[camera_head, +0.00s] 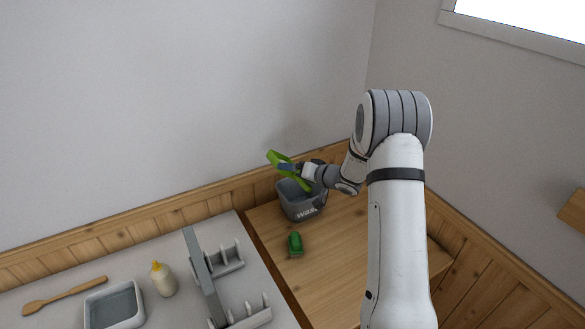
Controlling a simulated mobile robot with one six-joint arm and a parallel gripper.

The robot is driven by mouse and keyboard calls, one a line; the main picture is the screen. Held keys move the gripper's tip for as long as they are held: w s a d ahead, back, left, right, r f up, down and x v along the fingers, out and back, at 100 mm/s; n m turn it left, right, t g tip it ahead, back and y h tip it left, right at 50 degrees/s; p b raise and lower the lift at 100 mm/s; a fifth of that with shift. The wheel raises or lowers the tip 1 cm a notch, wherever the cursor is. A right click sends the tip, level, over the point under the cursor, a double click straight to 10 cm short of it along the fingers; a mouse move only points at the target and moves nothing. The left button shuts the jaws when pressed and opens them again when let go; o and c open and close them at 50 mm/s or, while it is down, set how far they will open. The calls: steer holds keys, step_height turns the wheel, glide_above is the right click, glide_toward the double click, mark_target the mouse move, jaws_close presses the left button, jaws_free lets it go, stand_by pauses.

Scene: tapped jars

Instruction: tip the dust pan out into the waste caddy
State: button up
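The fingertips are small and partly hidden. I cannot see whether any dust is in the pan or in the caddy.
A small green object (295,244) lies in front of the caddy on the wooden surface (330,270). On the pale counter to the left are a rack (205,275), a bottle with a yellow top (162,279), a grey tray (90,315) and a wooden spatula (65,295).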

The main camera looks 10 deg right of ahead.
step_height(320, 180, down, 4)
steer(key=b, duration=0.3)
steer(key=shift+a+r, duration=0.1)
steer(key=shift+a, duration=0.05)
steer(key=shift+w+d+r+m+y+p, duration=0.15)
steer(key=shift+r+m+y+p, duration=0.25)
steer(key=shift+r+p, duration=0.45)
steer(key=shift+w+d+f+m+y+p, duration=0.15)
steer(key=shift+d+m+y+p, duration=0.2)
steer(key=shift+m+y, duration=0.25)
steer(key=shift+w+a+f, duration=0.3)
steer(key=shift+w+a, duration=0.15)
steer(key=shift+w, duration=0.25)
steer(key=shift+d+r+m+p, duration=0.1)
steer(key=shift+d+m+p, duration=0.05)
steer(key=shift+m+p, duration=0.3)
steer(key=shift+w+d+m+y+p, duration=0.2)
steer(key=shift+d+m+y+p, duration=0.1)
steer(key=shift+m+y+p, duration=0.2)
